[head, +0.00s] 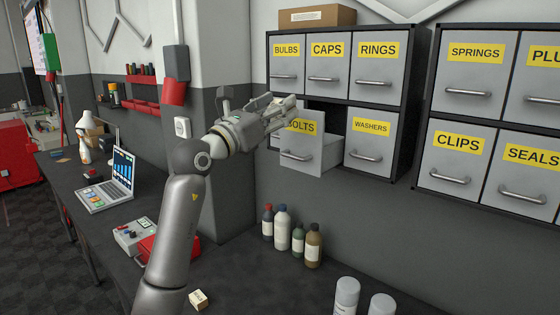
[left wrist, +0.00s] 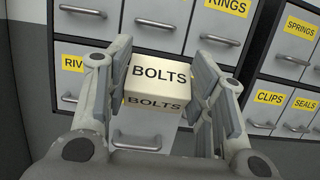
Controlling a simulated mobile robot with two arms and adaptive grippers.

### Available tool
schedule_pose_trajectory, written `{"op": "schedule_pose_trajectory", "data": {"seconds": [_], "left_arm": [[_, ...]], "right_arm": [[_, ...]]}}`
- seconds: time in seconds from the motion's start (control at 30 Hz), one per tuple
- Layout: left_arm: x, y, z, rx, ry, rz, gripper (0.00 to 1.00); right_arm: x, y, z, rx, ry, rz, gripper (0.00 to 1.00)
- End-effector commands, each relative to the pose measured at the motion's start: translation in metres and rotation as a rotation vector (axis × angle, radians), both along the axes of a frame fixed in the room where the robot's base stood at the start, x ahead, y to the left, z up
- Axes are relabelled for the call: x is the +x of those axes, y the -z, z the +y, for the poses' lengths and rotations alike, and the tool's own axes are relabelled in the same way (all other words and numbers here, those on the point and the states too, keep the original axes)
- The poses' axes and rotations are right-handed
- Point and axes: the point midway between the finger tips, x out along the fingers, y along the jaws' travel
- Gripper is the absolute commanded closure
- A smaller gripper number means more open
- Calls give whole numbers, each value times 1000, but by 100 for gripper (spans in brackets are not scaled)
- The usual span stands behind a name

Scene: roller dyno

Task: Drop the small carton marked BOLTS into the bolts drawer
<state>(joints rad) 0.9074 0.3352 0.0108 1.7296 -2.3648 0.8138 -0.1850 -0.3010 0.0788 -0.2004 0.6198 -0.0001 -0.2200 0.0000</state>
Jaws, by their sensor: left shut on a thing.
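In the left wrist view the small cream carton marked BOLTS (left wrist: 156,82) sits between the two fingers of my left gripper (left wrist: 160,88), which is shut on it. In the head view the left gripper (head: 284,108) is raised at the upper front of the bolts drawer (head: 302,158). It covers part of that drawer's yellow label. The carton cannot be made out clearly there. The bolts drawer is pulled out from its cabinet, and its dark opening shows behind the front. Its inside floor is hidden. My right gripper is in neither view.
The washers drawer (head: 370,142) beside it is shut, as are the caps (head: 327,72) and rings (head: 375,72) drawers above. Several bottles (head: 283,230) stand on the bench below. Another small carton (head: 198,299) lies at the bench's front. A second cabinet (head: 472,125) hangs to the right.

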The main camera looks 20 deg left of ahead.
Motion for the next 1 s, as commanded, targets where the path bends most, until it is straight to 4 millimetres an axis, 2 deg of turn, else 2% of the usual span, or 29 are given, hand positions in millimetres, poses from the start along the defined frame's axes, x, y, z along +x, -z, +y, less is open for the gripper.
{"op": "schedule_pose_trajectory", "data": {"seconds": [0.03, 0.1, 0.27, 0.47, 1.0], "left_arm": [[0, -18, 3, -4, -5, -15, 77], [0, -32, 6, -7, -9, -23, 77], [0, -48, 8, -13, -12, -34, 77], [12, -48, 4, -14, -11, -32, 77], [72, -38, -18, -14, -11, -34, 77]], "right_arm": [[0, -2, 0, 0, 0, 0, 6], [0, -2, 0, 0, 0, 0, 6], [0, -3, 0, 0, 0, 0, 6], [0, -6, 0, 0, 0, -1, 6], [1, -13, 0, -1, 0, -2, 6]]}}
